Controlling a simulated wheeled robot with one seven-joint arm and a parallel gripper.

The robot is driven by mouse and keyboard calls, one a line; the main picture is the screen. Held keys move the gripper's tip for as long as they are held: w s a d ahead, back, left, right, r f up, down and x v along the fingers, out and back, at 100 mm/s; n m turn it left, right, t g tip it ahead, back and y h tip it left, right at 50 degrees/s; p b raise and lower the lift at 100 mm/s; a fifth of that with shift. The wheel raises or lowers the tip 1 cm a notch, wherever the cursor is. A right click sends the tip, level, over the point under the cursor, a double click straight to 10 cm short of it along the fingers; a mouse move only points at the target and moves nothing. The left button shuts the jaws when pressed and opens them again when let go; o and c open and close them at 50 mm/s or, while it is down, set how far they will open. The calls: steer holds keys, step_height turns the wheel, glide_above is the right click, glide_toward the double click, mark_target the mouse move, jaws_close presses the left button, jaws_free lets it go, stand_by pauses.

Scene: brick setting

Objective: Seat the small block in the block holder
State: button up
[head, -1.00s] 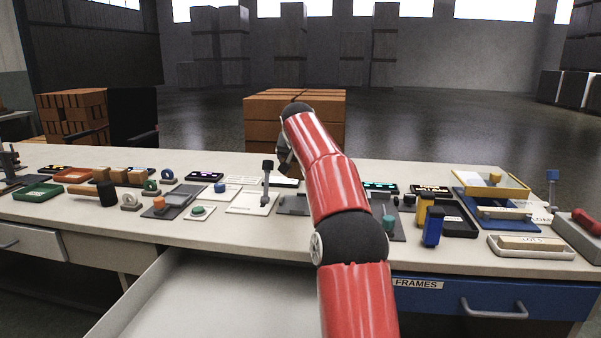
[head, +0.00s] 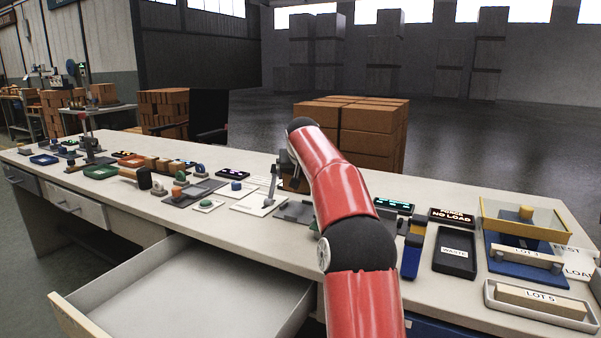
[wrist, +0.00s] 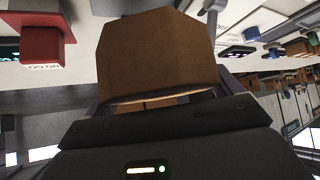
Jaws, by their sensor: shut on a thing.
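My gripper (head: 288,172) is over the bench behind my red arm in the head view, partly hidden by it. In the wrist view a brown small block (wrist: 158,58) fills the upper middle, held at the gripper's dark body. The gripper is shut on this block. In the head view only a bit of brown shows at the gripper, partly hidden. I cannot tell for sure which fixture is the block holder; a flat grey fixture (head: 293,211) lies below and is partly covered by my arm.
An open drawer (head: 185,300) juts out from the bench front. A white plate with an upright post (head: 258,205) stands left of my arm. A dark waste tray (head: 455,252), a blue and yellow piece (head: 412,250) and a Lot 5 tray (head: 540,302) lie to the right.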

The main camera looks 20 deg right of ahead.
stand_by(0.4)
steer(key=shift+f+b, duration=2.25)
steer(key=shift+f, duration=0.55)
steer(key=shift+p, duration=0.6)
steer(key=shift+f+b, duration=0.6)
steer(key=shift+f, duration=0.15)
steer(key=shift+r+p, duration=0.35)
steer(key=shift+p, duration=0.6)
stand_by(1.2)
steer(key=shift+f, duration=0.25)
steer(key=shift+r, duration=0.15)
stand_by(0.3)
steer(key=shift+r+p, duration=0.25)
steer(key=shift+p, duration=0.1)
